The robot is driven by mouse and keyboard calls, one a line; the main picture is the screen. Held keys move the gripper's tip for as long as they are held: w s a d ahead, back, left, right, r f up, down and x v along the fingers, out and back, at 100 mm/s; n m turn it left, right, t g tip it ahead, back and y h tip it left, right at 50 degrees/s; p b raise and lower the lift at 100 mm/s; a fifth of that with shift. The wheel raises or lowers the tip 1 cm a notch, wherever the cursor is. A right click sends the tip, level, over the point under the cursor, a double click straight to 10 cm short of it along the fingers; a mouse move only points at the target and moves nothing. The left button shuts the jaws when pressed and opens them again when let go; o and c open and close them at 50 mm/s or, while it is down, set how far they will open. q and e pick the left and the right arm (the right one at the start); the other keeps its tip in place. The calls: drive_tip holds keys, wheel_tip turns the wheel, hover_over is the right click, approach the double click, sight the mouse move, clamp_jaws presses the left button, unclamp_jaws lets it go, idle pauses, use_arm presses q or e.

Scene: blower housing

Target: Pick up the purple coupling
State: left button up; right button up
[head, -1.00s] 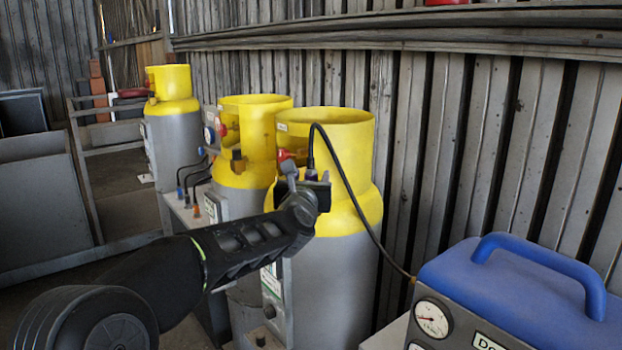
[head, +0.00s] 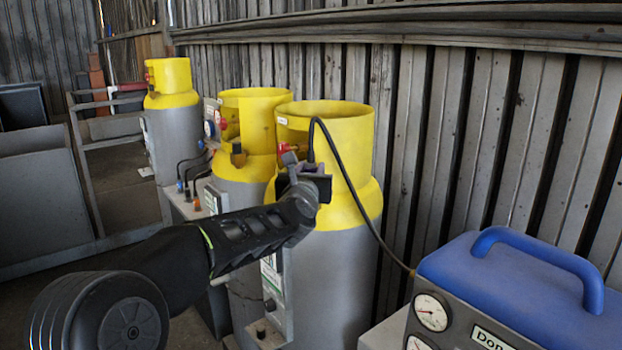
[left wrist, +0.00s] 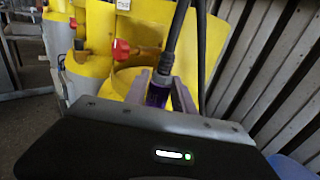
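The purple coupling (left wrist: 158,92) hangs upright at the end of a black hose (left wrist: 180,40) in the left wrist view. My left gripper (left wrist: 162,88) has one finger on each side of it; whether both fingers press on it I cannot tell. In the head view my left gripper (head: 308,180) is in front of the yellow collar of the nearest cylinder (head: 335,260), and it mostly hides the coupling. The hose (head: 350,185) arches over it toward the blue-topped machine. My right gripper is not in view.
Two more grey and yellow cylinders (head: 245,165) (head: 173,130) stand behind to the left. A red valve knob (left wrist: 121,48) is left of the coupling. The blue-topped machine (head: 510,290) with gauges is at the lower right. A corrugated metal wall (head: 490,130) closes the back.

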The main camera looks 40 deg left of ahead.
use_arm(q)
clamp_jaws()
drive_tip(key=shift+r, duration=0.15)
idle(0.4)
wheel_tip(320, 180, up, 10)
drive_tip(key=p, duration=0.3)
drive_tip(key=shift+f, duration=0.2)
idle(0.4)
